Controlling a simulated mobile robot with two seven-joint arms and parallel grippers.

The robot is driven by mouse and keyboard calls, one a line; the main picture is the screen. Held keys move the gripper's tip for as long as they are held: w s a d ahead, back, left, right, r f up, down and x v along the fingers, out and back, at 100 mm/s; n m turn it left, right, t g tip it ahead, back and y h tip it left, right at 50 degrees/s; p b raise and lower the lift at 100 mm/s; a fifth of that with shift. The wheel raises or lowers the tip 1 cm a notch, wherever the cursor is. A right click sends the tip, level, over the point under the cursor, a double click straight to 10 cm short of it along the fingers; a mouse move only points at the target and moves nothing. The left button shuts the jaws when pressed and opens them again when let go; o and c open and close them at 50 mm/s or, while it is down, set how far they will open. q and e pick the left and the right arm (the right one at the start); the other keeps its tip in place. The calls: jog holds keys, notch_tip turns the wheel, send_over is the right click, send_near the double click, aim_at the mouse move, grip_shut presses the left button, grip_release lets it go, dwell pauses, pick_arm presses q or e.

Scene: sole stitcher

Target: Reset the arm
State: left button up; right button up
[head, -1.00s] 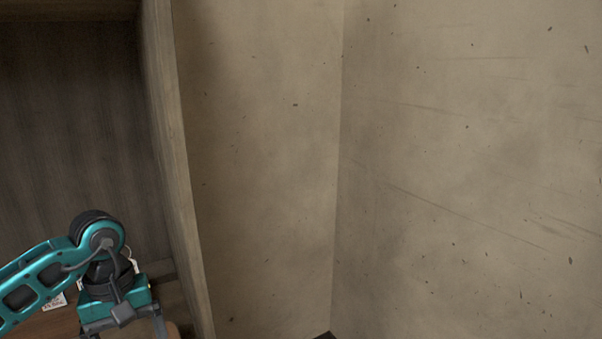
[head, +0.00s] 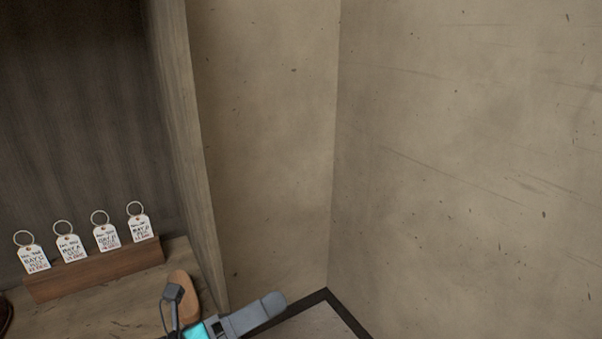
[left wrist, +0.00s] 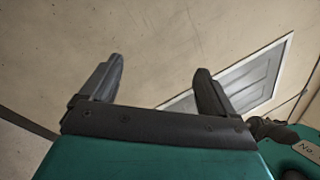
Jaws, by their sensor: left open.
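My left gripper (left wrist: 158,85) shows in the left wrist view with its two dark fingers spread apart. Nothing is between them; a plain wall and a grey panelled door lie beyond. In the head view only part of my left arm's end (head: 225,322), teal and grey, shows at the bottom edge, in front of the shelf's right side. My right gripper is not in view.
A wooden rack (head: 95,268) with several white key tags (head: 105,237) stands on the wooden shelf (head: 95,310). A tan sole-shaped piece (head: 184,290) lies right of it. An upright wooden side panel (head: 190,150) borders the shelf. Bare walls (head: 460,150) fill the right.

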pick_arm(q)
jog(key=a+f+n+t+y, duration=0.4)
jog(key=a+f+n+y, duration=0.15)
jog(key=n, duration=0.65)
jog(key=a+f+n+t+y, duration=0.35)
jog(key=f+n+y, duration=0.3)
jog(key=n, duration=0.55)
jog(key=s+a+f+n+g+y, duration=0.3)
jog(key=s+f+n+g, duration=0.3)
jog(key=s+f+n, duration=0.4)
jog(key=shift+a+f+n+y+p, duration=0.35)
jog(key=shift+f+n+y, duration=0.3)
jog(key=shift+y, duration=0.25)
jog(key=shift+r, duration=0.1)
